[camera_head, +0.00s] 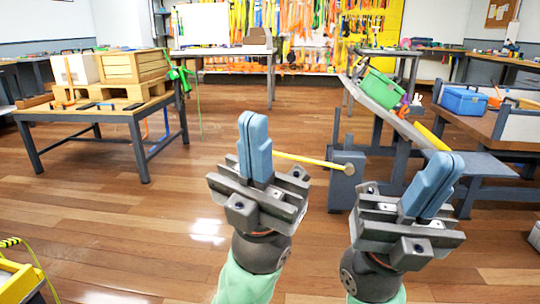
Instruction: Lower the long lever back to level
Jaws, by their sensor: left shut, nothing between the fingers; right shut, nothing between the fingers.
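A long thin yellow lever (312,160) runs leftward from a round pivot on a grey box-shaped stand (347,188). In the picture it slopes, its left end a little higher than the pivot. Its left end meets the edge of my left gripper (254,145) in the picture; I cannot tell whether they touch, and the tip may be hidden behind the fingers. My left gripper is shut and empty, its blue fingers pointing up. My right gripper (434,185) is shut and empty, right of the stand, with its fingers tilted to the right.
A table (88,113) with a wooden crate (132,66) stands at the left. A sloping grey ramp (408,128) with a green box (381,88) is behind my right gripper. A bench with a blue case (464,101) is at the right. The wooden floor between is clear.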

